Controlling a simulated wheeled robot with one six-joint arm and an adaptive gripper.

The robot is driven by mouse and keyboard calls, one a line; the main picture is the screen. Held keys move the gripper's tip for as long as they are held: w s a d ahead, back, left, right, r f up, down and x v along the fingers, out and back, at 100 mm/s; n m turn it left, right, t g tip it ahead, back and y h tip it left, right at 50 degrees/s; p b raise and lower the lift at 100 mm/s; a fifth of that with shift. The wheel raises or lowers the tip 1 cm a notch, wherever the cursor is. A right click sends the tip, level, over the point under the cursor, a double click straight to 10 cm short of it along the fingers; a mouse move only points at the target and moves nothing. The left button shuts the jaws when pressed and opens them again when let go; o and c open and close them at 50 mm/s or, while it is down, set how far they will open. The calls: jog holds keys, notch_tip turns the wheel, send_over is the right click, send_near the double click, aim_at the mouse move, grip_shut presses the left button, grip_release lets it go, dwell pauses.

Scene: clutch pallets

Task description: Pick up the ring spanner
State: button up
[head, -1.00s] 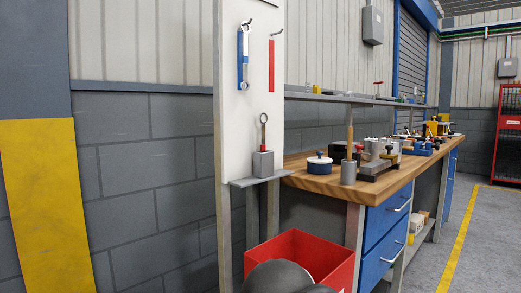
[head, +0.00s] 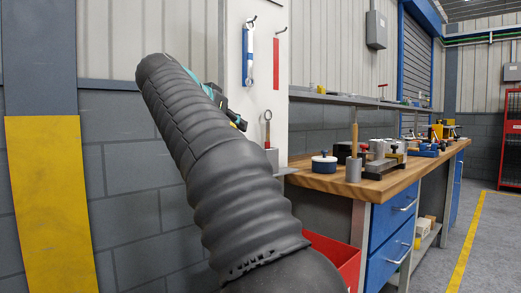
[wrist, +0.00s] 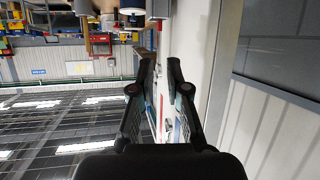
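A blue-and-silver tool (head: 247,58) hangs from the board's left hook. My arm crosses the head view and hides the lower left of the board. My gripper shows in the wrist view (wrist: 155,75) with its two fingers apart and nothing between them. It points towards the board and is apart from the spanner. In the wrist view the spanner is hard to make out.
A red strip (head: 276,63) marks the board below an empty hook.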

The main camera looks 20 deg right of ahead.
jog(key=r+m, duration=0.1)
send_near(266, 134)
jog(key=shift+h, duration=0.3)
jog(key=x, duration=0.4)
jog(key=shift+w+a+f+b, duration=0.1)
jog(key=shift+w+f+b, duration=0.05)
jog(key=shift+f+b, duration=0.25)
jog(key=shift+x, duration=2.75)
jog(key=shift+r, duration=0.1)
grip_shut()
jog(key=shift+r, duration=0.1)
